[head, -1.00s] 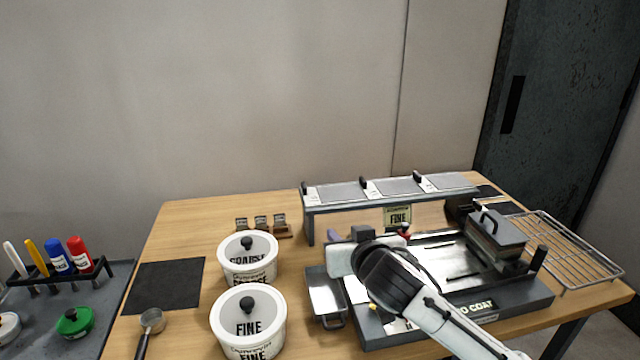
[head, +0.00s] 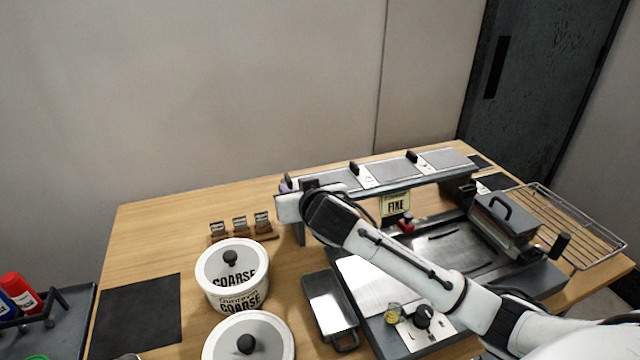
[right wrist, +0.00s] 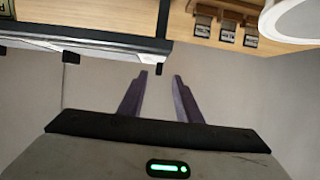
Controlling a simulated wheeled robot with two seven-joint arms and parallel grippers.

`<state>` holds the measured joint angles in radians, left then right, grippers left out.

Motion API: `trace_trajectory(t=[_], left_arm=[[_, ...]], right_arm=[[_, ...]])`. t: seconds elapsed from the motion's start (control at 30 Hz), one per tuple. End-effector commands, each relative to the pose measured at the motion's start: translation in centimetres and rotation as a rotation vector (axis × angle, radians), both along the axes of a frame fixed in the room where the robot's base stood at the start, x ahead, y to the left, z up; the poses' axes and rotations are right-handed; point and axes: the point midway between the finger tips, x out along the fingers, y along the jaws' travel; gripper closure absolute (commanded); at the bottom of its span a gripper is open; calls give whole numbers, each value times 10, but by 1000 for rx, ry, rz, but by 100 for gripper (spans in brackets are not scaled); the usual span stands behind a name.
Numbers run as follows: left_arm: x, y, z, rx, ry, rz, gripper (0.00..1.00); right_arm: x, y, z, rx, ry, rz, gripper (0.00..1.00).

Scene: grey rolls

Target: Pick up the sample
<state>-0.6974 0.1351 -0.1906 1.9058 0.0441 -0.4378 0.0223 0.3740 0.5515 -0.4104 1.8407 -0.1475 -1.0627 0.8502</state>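I cannot tell which thing is the sample. Grey flat panels with black clips (head: 378,175) lie on a raised rack (head: 420,178) at the back of the table. Three small dark tagged pieces (head: 239,224) stand in a wooden holder (head: 262,238) left of the rack; they also show at the top of the right wrist view (right wrist: 228,28). My right gripper (right wrist: 160,75) is open with two purple fingers apart and nothing between them. In the head view it is mostly hidden behind its wrist, near the rack's left end. My left gripper is not in view.
White lidded pots, one marked COARSE (head: 238,275), stand at front left beside a black mat (head: 138,316). A metal tray (head: 328,303) lies beside the coater machine (head: 440,245). A wire rack (head: 572,225) is at the right. The back-left tabletop is clear.

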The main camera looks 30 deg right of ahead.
Motion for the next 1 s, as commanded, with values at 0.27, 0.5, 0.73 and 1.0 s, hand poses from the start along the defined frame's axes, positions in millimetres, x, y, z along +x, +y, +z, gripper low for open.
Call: trace_trajectory(t=[0.27, 0.5, 0.73, 1.0], left_arm=[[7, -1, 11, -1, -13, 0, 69], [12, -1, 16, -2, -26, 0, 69], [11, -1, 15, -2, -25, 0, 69], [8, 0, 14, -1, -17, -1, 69]], right_arm=[[33, -11, -8, -2, 0, -1, 69], [45, -14, -15, -1, 1, 0, 69], [45, -14, -15, -1, 0, 0, 77], [45, -14, -15, -2, -1, 1, 100]])
